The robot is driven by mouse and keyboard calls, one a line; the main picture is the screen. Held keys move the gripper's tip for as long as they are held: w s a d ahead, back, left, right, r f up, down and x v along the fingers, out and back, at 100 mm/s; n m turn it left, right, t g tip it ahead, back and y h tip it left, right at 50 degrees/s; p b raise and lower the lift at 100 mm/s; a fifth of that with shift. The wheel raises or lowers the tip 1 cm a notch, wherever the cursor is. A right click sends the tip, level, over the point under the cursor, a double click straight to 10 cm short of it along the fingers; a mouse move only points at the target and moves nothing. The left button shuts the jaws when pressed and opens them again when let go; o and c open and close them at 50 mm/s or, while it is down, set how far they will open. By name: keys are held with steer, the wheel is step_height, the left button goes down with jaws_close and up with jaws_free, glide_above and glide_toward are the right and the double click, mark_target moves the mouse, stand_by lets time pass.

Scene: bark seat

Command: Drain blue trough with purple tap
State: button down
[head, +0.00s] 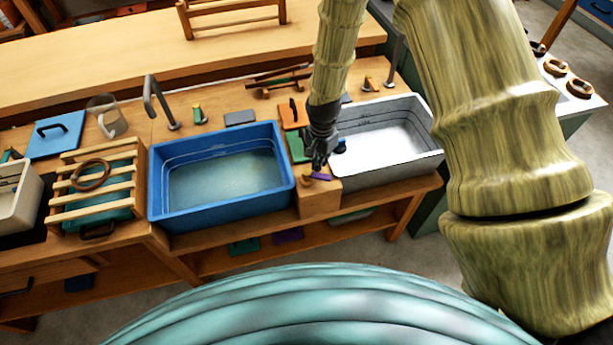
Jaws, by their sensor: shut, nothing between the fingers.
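The blue trough (283,158) is set in the wooden bench, left of the middle of the head view. Murky greenish water appears to cover its floor. The small purple tap (321,177) sits on a wooden block (319,202) between the blue trough and a pale metal trough. My gripper (318,164) is shut and empty, pointing down just above the purple tap. I cannot tell whether its fingertips touch the tap. The gripper hides part of the area behind the tap.
The pale metal trough (432,125) is close on the right. A grey spout (155,100) rises behind the blue trough. A slatted rack (90,172) with a brown ring (91,174) stands left. Orange and green pieces lie behind my gripper.

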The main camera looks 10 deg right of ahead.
steer(key=shift+s+a, duration=0.1)
steer(key=shift+s, duration=1.05)
steer(key=shift+r+p, duration=1.6)
steer(key=shift+r, duration=0.45)
steer(key=shift+a, duration=0.1)
steer(key=s+a+p, duration=0.1)
steer(key=s+a, duration=0.4)
steer(key=a, duration=0.1)
steer(key=shift+s, duration=0.35)
steer(key=shift+f, duration=0.15)
step_height(320, 180, down, 4)
steer(key=shift+r+b, duration=0.1)
steer(key=shift+b, duration=0.85)
